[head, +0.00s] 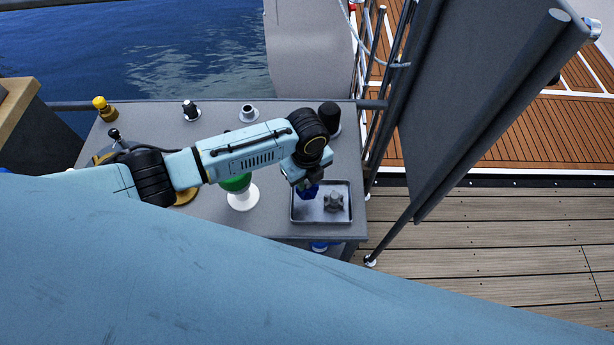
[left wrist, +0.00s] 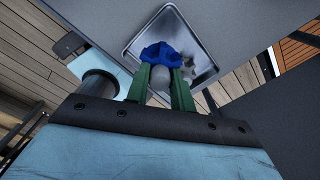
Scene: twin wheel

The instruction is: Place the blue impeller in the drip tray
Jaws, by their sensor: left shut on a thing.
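The blue impeller (left wrist: 160,54) is between the green fingers of my left gripper (left wrist: 161,78) in the left wrist view. In the head view the left gripper (head: 306,186) hangs over the left part of the drip tray, and a little of the blue impeller (head: 309,192) shows below it. The drip tray (head: 321,221) is a shallow grey metal tray near the table's front right; its rim also shows in the left wrist view (left wrist: 137,35). I cannot tell whether the impeller touches the tray floor. My right gripper is not in view.
A grey metal part (head: 334,202) sits in the tray's right half. A green and white item (head: 241,195) stands left of the tray. A black cylinder (head: 329,117), a white cup-like part (head: 249,113), a black-topped part (head: 190,110) and a yellow part (head: 104,108) stand along the table's back.

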